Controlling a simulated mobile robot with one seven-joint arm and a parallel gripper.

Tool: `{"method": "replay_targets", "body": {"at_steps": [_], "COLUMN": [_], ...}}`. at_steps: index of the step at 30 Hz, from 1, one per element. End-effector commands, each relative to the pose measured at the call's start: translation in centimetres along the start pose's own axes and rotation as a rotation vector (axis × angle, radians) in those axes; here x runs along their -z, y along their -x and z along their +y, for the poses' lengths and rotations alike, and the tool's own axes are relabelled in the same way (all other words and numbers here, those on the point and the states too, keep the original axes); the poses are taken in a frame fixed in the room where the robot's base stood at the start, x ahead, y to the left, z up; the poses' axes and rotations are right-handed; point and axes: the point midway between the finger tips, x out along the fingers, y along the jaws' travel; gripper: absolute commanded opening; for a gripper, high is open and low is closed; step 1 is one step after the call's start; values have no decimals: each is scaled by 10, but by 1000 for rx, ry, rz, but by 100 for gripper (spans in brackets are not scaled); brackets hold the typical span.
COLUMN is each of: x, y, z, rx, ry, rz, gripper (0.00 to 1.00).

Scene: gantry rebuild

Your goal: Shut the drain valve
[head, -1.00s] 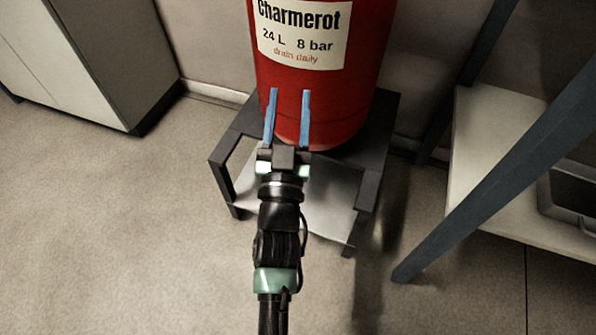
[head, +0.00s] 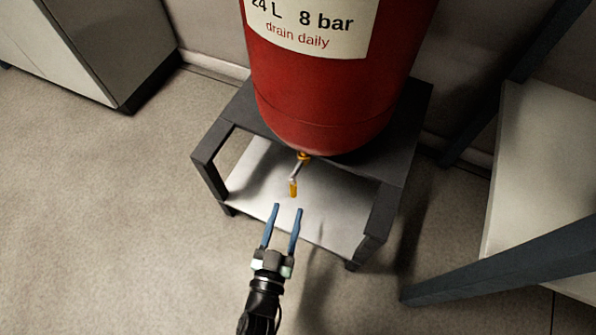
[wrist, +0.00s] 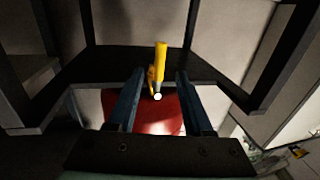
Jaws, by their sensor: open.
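The drain valve (head: 294,180) sits under the bottom of the red tank (head: 325,95), with a brass body and a lever ending in a yellow grip. In the head view the lever hangs down and slightly left from the body. My gripper (head: 286,207) is open and empty, its blue fingers pointing at the lever from just below it in the picture. In the wrist view the yellow valve lever (wrist: 160,62) shows between and beyond the fingertips of my gripper (wrist: 160,75). I see no contact with the lever.
The tank stands on a dark frame (head: 207,160) with a pale lower shelf (head: 250,185); its legs flank the valve. A bench with a blue-grey leg (head: 520,262) stands at right, a cabinet (head: 95,45) at upper left. The floor (head: 110,220) at left is clear.

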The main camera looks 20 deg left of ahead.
Motion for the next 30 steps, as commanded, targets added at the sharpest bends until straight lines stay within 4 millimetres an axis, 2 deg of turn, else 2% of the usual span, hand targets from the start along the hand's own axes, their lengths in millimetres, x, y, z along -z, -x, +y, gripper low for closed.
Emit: {"method": "replay_targets", "body": {"at_steps": [3,9,15,20,27,28,30], "x": [-4,-4,-2,-1,0,0,0], "y": [-27,-68,-94,-102,-103,-103,-103], "z": [0,0,0,0,0,0,0], "rx": [-1,-1,-1,-1,-1,-1,-1], "ry": [-1,-1,0,0,0,0,0], "rz": [5,4,2,1,0,0,0], "gripper": [51,51,51,51,51,49,36]}}
